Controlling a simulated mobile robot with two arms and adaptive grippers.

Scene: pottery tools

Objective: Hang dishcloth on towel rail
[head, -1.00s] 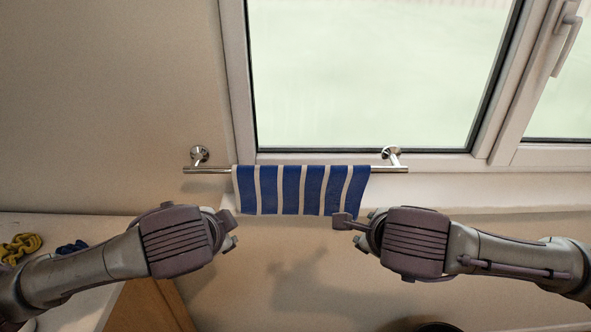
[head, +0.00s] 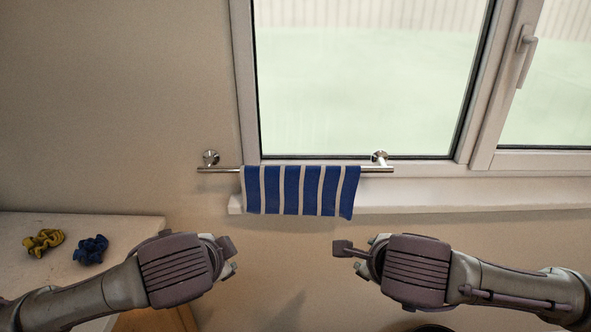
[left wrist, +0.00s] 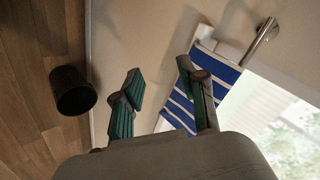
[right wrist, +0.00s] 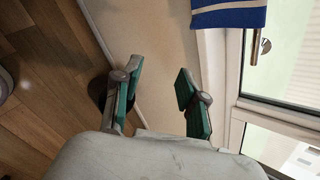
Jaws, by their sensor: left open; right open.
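The blue and white striped dishcloth (head: 300,190) hangs draped over the metal towel rail (head: 218,170) below the window. Its ends hang down in front of the sill, and both ends of the rail are bare. The dishcloth also shows in the left wrist view (left wrist: 226,72) and at the top of the right wrist view (right wrist: 228,14). My left gripper (head: 232,257) is open and empty, below and left of the cloth. My right gripper (head: 350,257) is open and empty, below and right of it. Neither gripper touches the cloth.
The window sill (head: 450,194) runs behind the rail. A dark bin (left wrist: 72,90) stands on the wooden floor. The wall below the rail is clear.

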